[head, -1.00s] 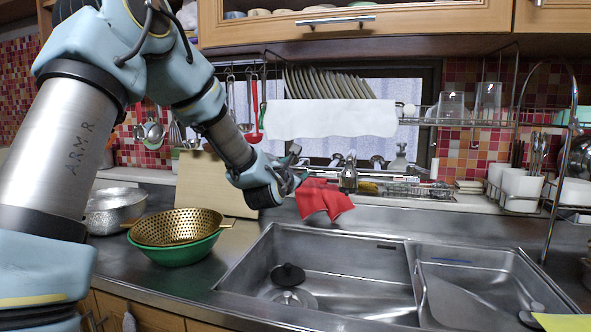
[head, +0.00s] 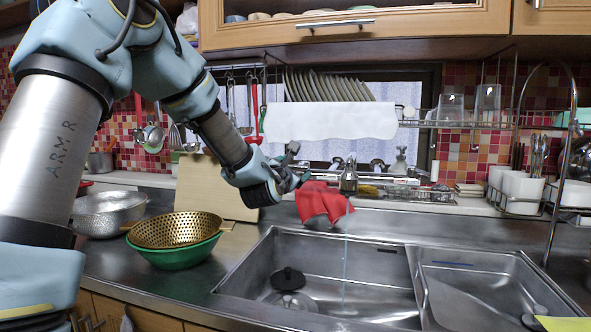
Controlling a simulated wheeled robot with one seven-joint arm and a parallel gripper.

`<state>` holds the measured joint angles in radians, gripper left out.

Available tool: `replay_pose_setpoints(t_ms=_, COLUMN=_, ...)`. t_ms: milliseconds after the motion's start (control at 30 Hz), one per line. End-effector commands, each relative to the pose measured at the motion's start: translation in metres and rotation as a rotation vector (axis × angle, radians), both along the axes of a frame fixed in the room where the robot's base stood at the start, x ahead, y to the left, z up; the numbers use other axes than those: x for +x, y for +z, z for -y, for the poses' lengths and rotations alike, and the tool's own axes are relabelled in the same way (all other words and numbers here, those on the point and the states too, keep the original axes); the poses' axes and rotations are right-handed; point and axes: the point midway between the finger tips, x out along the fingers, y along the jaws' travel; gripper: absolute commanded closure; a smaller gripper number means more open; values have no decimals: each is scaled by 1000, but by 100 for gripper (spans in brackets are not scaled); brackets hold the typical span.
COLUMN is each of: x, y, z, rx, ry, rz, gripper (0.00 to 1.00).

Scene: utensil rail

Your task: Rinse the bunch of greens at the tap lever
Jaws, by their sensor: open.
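My gripper (head: 298,180) is open beside the tap (head: 348,180), at the back edge of the sink. The gripper is small in this view, and I cannot tell whether it touches the tap lever; the lever is not clearly distinguishable. A thin stream of water (head: 344,270) falls from the tap area into the left basin of the steel sink (head: 245,262). I see no bunch of greens in this view.
A red cloth (head: 322,203) hangs just below my gripper. A gold colander (head: 175,229) sits in a green bowl (head: 178,257) left of the sink, with a silver pot (head: 108,212) behind. A dish rack (head: 460,122) hangs above. A black stopper (head: 288,279) lies in the left basin.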

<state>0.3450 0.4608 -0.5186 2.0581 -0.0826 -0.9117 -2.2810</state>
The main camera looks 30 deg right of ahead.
Motion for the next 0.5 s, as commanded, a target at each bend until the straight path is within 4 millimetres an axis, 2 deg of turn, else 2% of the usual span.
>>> replay_pose_setpoints(t_ms=300, x=-46, y=-1, z=-43, rx=0, ry=1, rz=3, gripper=15)
replay_pose_setpoints(t_ms=500, x=-64, y=-1, z=-60, rx=0, ry=1, rz=0, gripper=15)
